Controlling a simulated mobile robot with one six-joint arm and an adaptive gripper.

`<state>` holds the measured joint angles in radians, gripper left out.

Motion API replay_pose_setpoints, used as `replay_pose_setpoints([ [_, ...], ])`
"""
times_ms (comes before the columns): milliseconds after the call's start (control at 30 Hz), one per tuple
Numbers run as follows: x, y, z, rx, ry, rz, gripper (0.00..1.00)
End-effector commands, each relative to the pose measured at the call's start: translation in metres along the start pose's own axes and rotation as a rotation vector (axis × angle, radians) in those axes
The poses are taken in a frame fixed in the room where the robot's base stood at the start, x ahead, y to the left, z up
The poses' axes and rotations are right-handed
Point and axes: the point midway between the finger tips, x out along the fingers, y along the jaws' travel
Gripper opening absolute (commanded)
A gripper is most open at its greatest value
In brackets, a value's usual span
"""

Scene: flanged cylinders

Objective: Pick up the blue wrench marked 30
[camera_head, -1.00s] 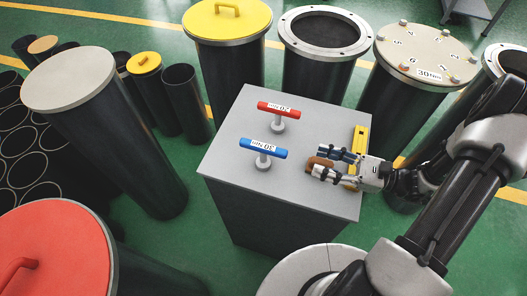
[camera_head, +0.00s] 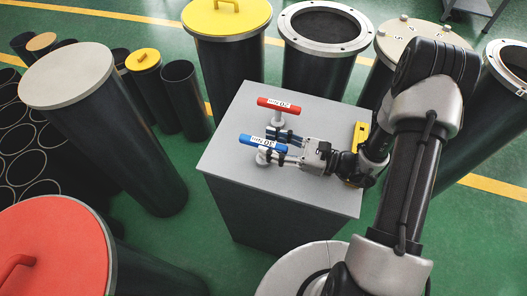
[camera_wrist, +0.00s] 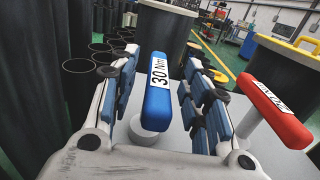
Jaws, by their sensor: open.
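The blue wrench marked 30 Nm (camera_head: 262,143) rests on a short round stand on the grey box top (camera_head: 225,150). In the wrist view the blue wrench (camera_wrist: 157,95) lies between the two fingers of my gripper (camera_wrist: 160,85), with a visible gap on each side. My gripper (camera_head: 280,146) is open around it, coming from the right; the fingers partly overlap it in the head view. The red wrench marked 20 (camera_head: 279,103) sits on its own stand behind the blue one. In the wrist view the red wrench (camera_wrist: 272,108) is just right of my right finger.
A yellow object (camera_head: 361,138) lies at the box's right side, partly behind my arm. Tall dark cylinders surround the box, one with a yellow lid (camera_head: 227,16), one with an open flange (camera_head: 325,27), one with a red lid (camera_head: 55,250).

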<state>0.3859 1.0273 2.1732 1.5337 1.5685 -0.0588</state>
Motion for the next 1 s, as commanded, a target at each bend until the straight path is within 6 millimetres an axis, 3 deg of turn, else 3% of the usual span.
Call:
replay_pose_setpoints([
  [167, 0.022, 0.001, 0.0, -0.001, 0.0, 0.003, 0.43],
  [433, 0.025, 0.0, 0.0, 0.0, 0.0, 0.0, 0.43],
  [1000, 0.024, 0.001, 0.0, 0.0, 0.0, 0.0, 0.06],
])
